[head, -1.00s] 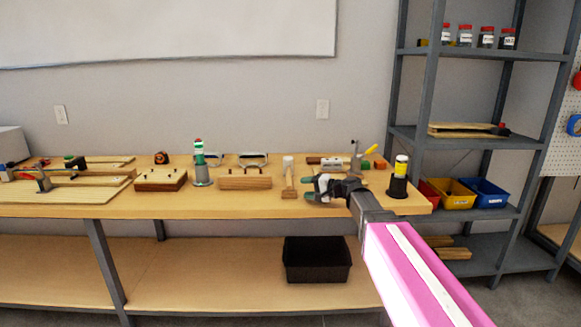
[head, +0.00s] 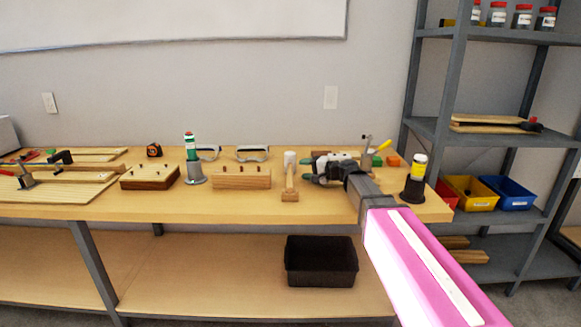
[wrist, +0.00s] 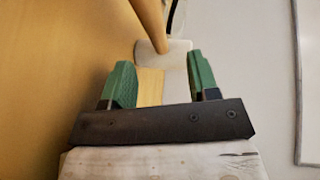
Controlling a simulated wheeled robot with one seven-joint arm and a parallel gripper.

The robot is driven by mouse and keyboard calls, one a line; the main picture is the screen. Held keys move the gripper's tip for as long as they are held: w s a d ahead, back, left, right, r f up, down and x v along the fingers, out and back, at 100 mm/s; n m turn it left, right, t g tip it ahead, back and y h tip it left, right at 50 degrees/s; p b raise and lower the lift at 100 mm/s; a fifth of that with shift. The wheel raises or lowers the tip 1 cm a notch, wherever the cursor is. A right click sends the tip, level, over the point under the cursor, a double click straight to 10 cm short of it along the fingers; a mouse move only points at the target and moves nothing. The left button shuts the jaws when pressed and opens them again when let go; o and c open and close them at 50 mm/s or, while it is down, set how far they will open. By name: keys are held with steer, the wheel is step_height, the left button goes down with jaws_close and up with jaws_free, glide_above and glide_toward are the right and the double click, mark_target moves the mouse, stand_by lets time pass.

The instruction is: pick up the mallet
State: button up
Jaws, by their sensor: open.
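The mallet (head: 290,182) is on the wooden workbench (head: 230,207), with a pale head at the back and a wooden handle towards me. My gripper (head: 309,169) is open just right of the mallet, its fingers pointing left. In the wrist view, the green-padded fingertips (wrist: 160,82) are apart. The mallet's wooden handle (wrist: 150,24) and whitish head (wrist: 178,58) show just beyond them. Nothing is visibly gripped. I cannot tell whether a finger touches the mallet.
A wooden block (head: 240,179) stands left of the mallet. A black bin (head: 320,262) is on the lower shelf. A metal shelf rack (head: 455,100) rises at right.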

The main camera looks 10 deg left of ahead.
mark_target(292, 167)
steer(key=x, duration=0.6)
steer(key=shift+w+a+f, duration=0.1)
steer(key=shift+a+f, duration=0.1)
steer(key=shift+a, duration=0.15)
jaws_close()
